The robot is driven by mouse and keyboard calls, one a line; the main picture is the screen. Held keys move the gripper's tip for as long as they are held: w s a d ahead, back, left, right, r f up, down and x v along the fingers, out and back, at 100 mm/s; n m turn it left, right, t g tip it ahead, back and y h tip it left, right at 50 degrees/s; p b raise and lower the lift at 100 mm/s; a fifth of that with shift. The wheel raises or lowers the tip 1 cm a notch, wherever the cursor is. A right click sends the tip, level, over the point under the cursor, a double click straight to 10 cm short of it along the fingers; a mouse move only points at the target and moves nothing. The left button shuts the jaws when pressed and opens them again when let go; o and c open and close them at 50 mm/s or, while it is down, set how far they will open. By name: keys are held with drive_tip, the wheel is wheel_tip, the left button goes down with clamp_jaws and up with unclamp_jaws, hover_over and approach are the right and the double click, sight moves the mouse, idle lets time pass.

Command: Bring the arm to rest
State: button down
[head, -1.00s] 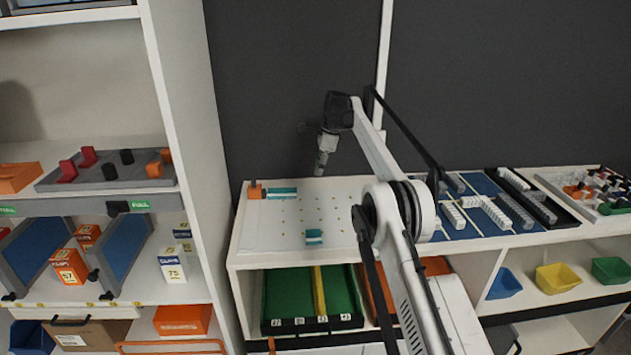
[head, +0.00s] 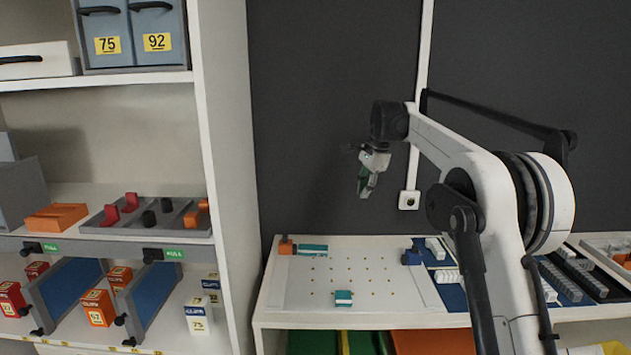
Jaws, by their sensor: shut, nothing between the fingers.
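My gripper (head: 366,192) hangs from the end of my arm, pointing down, in front of the dark wall. It is shut and empty, well above the white pegboard worktop (head: 390,275) and apart from everything. My arm's links fill the right half of the view and hide part of the bench behind them.
A teal piece (head: 343,298) lies on the pegboard, and an orange block (head: 286,246) stands at its back left corner. Blue trays with white parts (head: 447,277) lie to the right. A white shelf (head: 222,200) with cartons (head: 199,313) stands at left. The space around the gripper is clear.

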drive_tip(key=s+d+r+n+t, duration=0.1)
drive_tip(key=s+r+n, duration=0.15)
drive_tip(key=s, duration=0.65)
drive_tip(key=s+d+r+n+t+h, duration=0.1)
drive_tip(key=s+r+n, duration=0.15)
drive_tip(key=s, duration=0.65)
drive_tip(key=s+d+r+n+t, duration=0.1)
drive_tip(key=s+r+n, duration=0.15)
drive_tip(key=s, duration=0.55)
drive_tip(key=s+f+n, duration=0.2)
drive_tip(key=s+f, duration=0.2)
drive_tip(key=s, duration=0.5)
drive_tip(key=s+d+f+n+t, duration=0.1)
drive_tip(key=s+f+n, duration=0.1)
drive_tip(key=s+f, duration=0.3)
drive_tip(key=s+d+f+n+t+h, duration=0.1)
drive_tip(key=s+f, duration=0.4)
drive_tip(key=s, duration=0.8)
drive_tip(key=shift+s+d+n, duration=0.2)
drive_tip(key=shift+n, duration=0.45)
